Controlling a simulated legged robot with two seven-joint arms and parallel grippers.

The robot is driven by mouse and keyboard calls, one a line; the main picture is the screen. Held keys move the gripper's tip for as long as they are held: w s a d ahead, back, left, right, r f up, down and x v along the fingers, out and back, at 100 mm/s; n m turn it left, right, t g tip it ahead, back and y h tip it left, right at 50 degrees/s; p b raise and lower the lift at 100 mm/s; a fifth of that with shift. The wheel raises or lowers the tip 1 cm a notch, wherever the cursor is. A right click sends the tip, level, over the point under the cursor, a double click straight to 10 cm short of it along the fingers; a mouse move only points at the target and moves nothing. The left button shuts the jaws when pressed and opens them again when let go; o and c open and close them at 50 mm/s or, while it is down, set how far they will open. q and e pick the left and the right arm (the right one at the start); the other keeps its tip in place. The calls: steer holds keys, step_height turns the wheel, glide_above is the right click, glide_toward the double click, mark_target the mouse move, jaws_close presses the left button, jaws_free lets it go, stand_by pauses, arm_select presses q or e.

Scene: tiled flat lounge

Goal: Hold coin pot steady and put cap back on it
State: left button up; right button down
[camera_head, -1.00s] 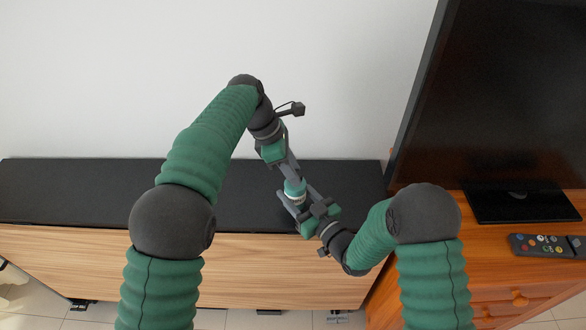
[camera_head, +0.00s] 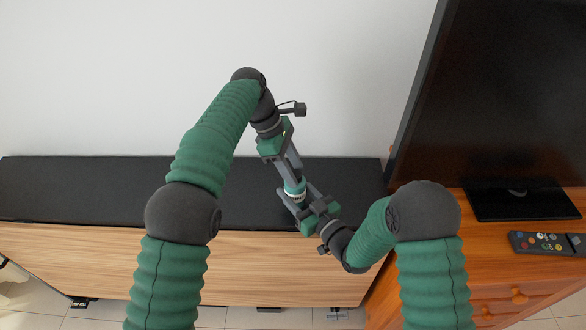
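The small coin pot (camera_head: 298,197) stands on the black cabinet top, with a pale band showing below a teal upper part. This teal part looks like the cap (camera_head: 294,187), at the top of the pot; whether it is seated cannot be told. My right gripper (camera_head: 297,200) comes from the lower right, its fingers on both sides of the pot, and looks shut on it. My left gripper (camera_head: 293,174) points down from above, its fingertips at the teal part. Two fingers show, but whether they grip the cap or stand apart from it is too small to tell. The pot's lower part is hidden by the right fingers.
The black cabinet top (camera_head: 110,190) is clear to the left. A white wall stands close behind. At the right, a wooden chest (camera_head: 474,240) bears a large dark television (camera_head: 500,90) and a remote control (camera_head: 545,244).

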arm_select(q)
steer(key=shift+o, duration=0.6)
steer(key=shift+r, duration=2.25)
steer(key=o, duration=0.6)
arm_select(e)
steer(key=c, duration=0.5)
jaws_free()
arm_select(q)
steer(key=shift+r+p, duration=0.35)
arm_select(e)
steer(key=v, duration=1.7)
steer(key=shift+w, duration=0.15)
